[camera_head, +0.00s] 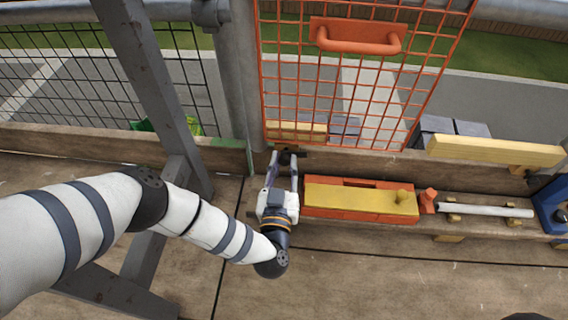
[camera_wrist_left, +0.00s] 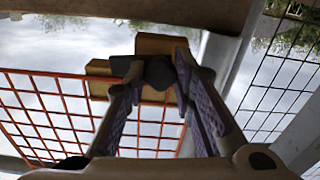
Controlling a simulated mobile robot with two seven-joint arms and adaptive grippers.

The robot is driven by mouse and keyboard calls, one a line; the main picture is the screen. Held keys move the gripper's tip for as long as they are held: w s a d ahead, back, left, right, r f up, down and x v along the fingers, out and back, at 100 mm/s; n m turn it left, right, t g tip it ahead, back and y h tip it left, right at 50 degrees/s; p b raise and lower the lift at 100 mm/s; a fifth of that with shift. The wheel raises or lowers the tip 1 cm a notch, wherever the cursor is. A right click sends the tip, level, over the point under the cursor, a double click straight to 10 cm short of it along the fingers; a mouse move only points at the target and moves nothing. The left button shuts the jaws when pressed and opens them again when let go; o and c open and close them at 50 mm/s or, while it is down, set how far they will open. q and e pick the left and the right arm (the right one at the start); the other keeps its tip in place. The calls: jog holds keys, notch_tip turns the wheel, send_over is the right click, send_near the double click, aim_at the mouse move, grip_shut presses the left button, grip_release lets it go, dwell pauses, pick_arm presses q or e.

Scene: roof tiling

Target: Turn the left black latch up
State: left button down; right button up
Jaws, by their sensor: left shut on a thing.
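The left black latch (camera_head: 286,158) is at the lower left corner of the orange mesh gate (camera_head: 335,80). Only a little of it shows, as a dark knob between the fingers. My left gripper (camera_head: 283,162) reaches it from the front and is shut on it. In the left wrist view the round black knob of the latch (camera_wrist_left: 160,72) sits between the two fingertips, with a wooden block (camera_wrist_left: 155,44) behind it. The way the latch points is hard to tell. My right gripper is not in view.
An orange tray with a yellow lid (camera_head: 350,198) stands on the planks just right of the gripper. A grey post (camera_head: 150,80) rises to the left. The planks in front are clear.

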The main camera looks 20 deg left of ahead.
pick_arm(q)
jog(key=n, duration=1.2)
jog(key=shift+n, duration=2.2)
jog(key=c, duration=1.3)
grip_release()
jog(key=shift+c, duration=0.2)
